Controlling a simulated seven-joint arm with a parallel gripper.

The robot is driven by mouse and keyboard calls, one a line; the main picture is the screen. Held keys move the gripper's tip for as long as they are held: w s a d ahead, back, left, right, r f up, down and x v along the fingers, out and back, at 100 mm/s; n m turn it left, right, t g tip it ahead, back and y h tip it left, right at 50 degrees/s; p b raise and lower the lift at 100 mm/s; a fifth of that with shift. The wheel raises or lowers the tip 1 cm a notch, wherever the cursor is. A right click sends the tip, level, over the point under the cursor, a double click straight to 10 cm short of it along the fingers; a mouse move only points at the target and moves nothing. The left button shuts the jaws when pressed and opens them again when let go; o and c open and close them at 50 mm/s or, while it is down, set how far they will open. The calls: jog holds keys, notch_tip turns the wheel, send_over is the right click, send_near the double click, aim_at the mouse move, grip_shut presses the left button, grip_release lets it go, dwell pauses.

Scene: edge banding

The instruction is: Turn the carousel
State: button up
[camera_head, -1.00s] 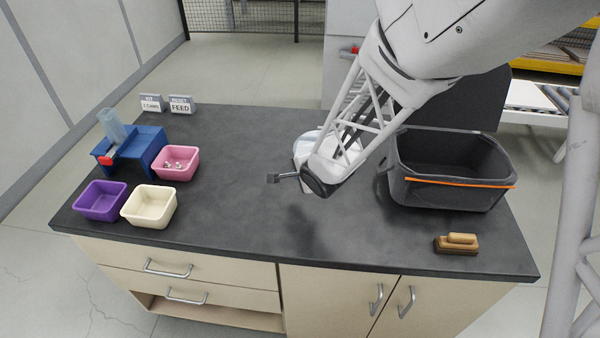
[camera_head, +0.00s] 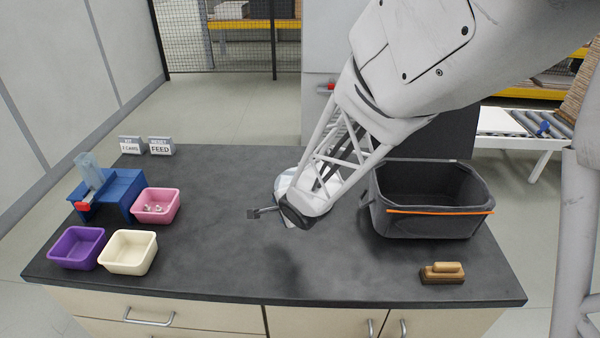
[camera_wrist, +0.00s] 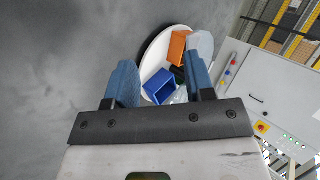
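The carousel is a white round disc, mostly hidden behind my arm in the head view, with its left edge (camera_head: 283,183) showing. In the wrist view the white disc (camera_wrist: 153,62) bears a blue bin (camera_wrist: 160,86), an orange bin (camera_wrist: 178,47), a dark item and a clear or pale piece partly behind the right finger. My gripper (camera_wrist: 160,78) has its two blue fingers wide apart, with nothing clearly held between them. The disc appears between and beyond the fingers; I cannot tell whether the right finger touches anything. In the head view the gripper (camera_head: 262,212) is above the dark worktop in front of the disc.
A grey crate with an orange stripe (camera_head: 430,222) stands right of my arm, with a brown brush (camera_head: 442,273) in front. At left are a blue dispenser (camera_head: 118,193) and pink (camera_head: 156,212), purple (camera_head: 76,252) and cream (camera_head: 128,256) bowls. The middle-left worktop is clear.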

jog(key=o, duration=0.3)
jog(key=w+d+g+h, duration=0.1)
jog(key=w+h, duration=0.2)
jog(key=w, duration=0.4)
jog(key=shift+w+r+m+g+h, duration=0.3)
jog(key=shift+w, duration=0.05)
jog(key=w+d+r+m+g+h, duration=0.1)
jog(key=w+r+g+h, duration=0.3)
jog(key=w, duration=0.4)
jog(key=shift+d+r+m+h, duration=0.3)
jog(key=shift+d+r+h, duration=0.1)
jog(key=shift+r+h, duration=0.2)
jog(key=shift+f, duration=0.2)
jog(key=shift+x, duration=3.8)
jog(key=shift+s, duration=0.1)
jog(key=c, duration=1.3)
